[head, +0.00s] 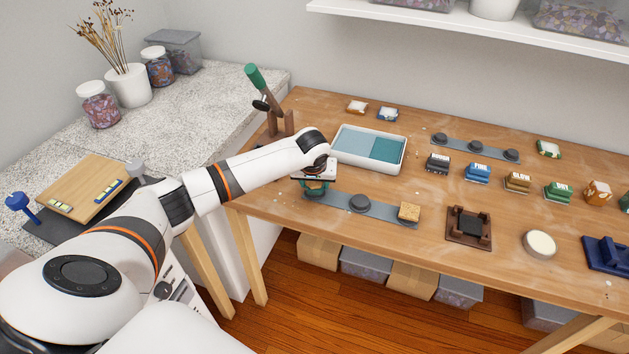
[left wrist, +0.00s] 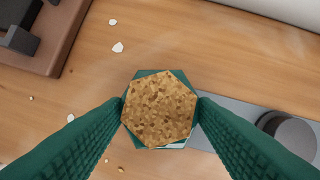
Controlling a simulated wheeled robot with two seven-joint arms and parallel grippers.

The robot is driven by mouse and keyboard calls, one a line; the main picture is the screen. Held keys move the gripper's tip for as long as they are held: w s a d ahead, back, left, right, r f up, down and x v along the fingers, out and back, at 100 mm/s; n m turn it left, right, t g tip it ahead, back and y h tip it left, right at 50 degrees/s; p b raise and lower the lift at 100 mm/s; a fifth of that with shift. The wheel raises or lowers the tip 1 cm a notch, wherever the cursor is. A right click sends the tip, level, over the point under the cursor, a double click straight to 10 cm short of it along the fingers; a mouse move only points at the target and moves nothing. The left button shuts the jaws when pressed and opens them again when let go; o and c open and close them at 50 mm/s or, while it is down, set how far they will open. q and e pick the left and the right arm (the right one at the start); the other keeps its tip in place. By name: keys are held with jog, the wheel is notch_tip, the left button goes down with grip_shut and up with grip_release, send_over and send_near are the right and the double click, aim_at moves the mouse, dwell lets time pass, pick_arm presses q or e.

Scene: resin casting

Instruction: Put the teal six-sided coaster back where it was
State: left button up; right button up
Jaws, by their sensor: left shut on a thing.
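The teal six-sided coaster (head: 316,189) is at the left end of a grey strip (head: 382,209), under my left gripper (head: 316,180). In the left wrist view a six-sided speckled cork face (left wrist: 160,108) fills the space between the fingers, with a teal edge (left wrist: 150,73) showing around it. My left gripper (left wrist: 160,110) is shut on the coaster, one green finger on each side. I cannot tell whether the coaster touches the strip. The strip also carries a dark round knob (head: 360,203) and a cork-topped piece (head: 408,212) at its right end. My right gripper is out of view.
A white tray (head: 401,166) with two blue-teal areas stands behind the strip. A green-handled press (head: 275,120) stands at the table's left. A second strip with knobs (head: 475,148) lies further back. Several labelled blocks (head: 478,173) and a brown fixture (head: 481,238) stand to the right.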

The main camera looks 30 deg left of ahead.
pick_arm(q)
jog(key=shift+f, duration=0.15)
jog(key=o, duration=1)
jog(key=v, duration=1.2)
jog(key=shift+s+d, duration=0.1)
jog(key=shift+d, duration=0.05)
